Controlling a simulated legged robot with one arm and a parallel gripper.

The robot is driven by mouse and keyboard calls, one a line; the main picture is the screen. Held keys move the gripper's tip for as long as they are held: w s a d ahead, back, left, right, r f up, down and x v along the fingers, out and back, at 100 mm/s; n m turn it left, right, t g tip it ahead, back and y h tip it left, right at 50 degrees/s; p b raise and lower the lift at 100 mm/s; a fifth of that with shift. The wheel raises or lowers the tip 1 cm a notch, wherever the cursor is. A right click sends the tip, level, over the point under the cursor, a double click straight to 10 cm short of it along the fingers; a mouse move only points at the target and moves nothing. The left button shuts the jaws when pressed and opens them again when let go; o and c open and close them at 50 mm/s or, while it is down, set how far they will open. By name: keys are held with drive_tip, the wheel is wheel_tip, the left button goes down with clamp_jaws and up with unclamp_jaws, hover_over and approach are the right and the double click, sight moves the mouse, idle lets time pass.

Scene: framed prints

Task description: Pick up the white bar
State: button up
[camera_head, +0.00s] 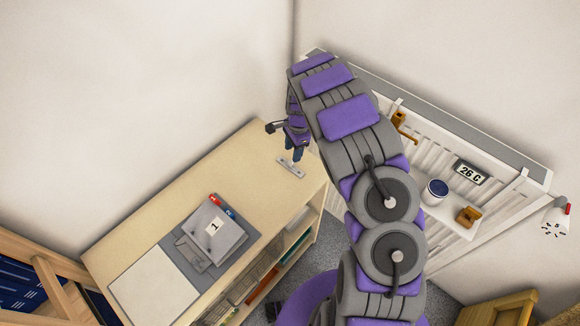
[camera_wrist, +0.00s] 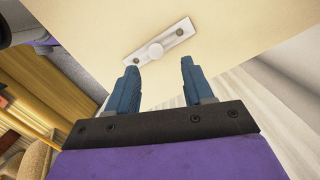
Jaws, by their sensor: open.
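The white bar (camera_head: 290,168) lies flat near the far right end of the light wooden cabinet top (camera_head: 255,165). In the wrist view the white bar (camera_wrist: 178,40) is a slim plate with a round knob in its middle and a small dark fastener near each end. My gripper (camera_head: 293,153) is just above the bar in the head view. In the wrist view my gripper (camera_wrist: 158,75) has its two blue fingers apart, with nothing between them. The bar is beyond the fingertips, apart from them and slightly slanted.
A white radiator (camera_head: 425,135) and a small shelf with a blue-topped cup (camera_head: 436,190) are at right. Walls rise behind the cabinet. The cabinet top around the bar is clear.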

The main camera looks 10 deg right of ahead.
sight(290, 162)
drive_tip(key=f, duration=0.1)
drive_tip(key=f+b, duration=0.1)
drive_tip(key=f, duration=0.1)
drive_tip(key=a+f, duration=0.1)
drive_tip(key=shift+s+f, duration=0.3)
drive_tip(key=shift+f, duration=0.1)
drive_tip(key=shift+c, duration=0.4)
clamp_jaws()
